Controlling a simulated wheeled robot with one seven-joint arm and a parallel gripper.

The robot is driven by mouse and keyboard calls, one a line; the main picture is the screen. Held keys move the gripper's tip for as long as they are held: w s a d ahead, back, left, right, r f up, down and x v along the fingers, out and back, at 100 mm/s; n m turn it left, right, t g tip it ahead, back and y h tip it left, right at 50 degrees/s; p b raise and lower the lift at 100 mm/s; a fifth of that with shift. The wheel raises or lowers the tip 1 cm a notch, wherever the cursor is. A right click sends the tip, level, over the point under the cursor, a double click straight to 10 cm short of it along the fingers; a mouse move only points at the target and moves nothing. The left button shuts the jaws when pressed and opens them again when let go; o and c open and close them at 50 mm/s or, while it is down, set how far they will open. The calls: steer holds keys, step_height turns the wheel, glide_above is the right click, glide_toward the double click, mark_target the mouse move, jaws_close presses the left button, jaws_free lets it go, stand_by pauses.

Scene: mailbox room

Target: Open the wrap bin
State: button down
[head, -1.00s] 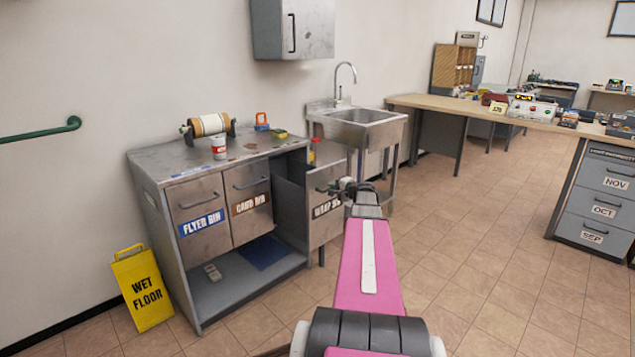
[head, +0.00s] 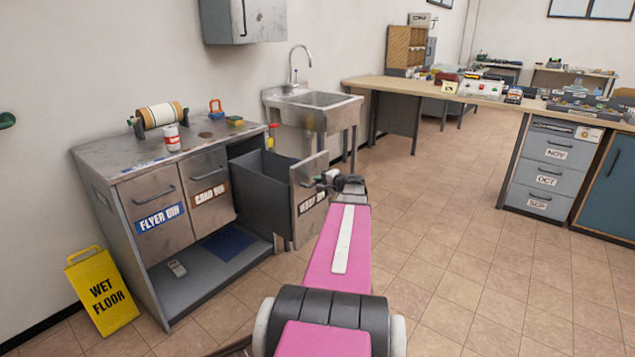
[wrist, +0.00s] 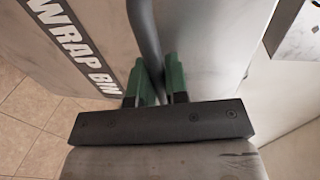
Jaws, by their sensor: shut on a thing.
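The wrap bin (head: 311,207) is the rightmost drawer of the metal counter, and it is pulled well out, with its grey inner side wall (head: 262,190) showing. Its front with the "WRAP BIN" label also shows in the wrist view (wrist: 75,45). My gripper (wrist: 155,85) has its green fingers shut on the bin's grey bar handle (wrist: 143,30). In the head view, my gripper (head: 330,180) is at the bin's front, and my arm partly hides the label.
The flyer bin (head: 152,208) and card bin (head: 207,185) are shut to the left. A sink (head: 315,100) stands behind the open bin. A yellow wet floor sign (head: 100,290) stands at the left. The tiled floor to the right is clear.

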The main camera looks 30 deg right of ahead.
steer(key=c, duration=1.1)
jaws_free()
steer(key=shift+c, duration=0.2)
steer(key=v, duration=1)
steer(key=shift+s, duration=0.4)
steer(key=shift+d, duration=0.1)
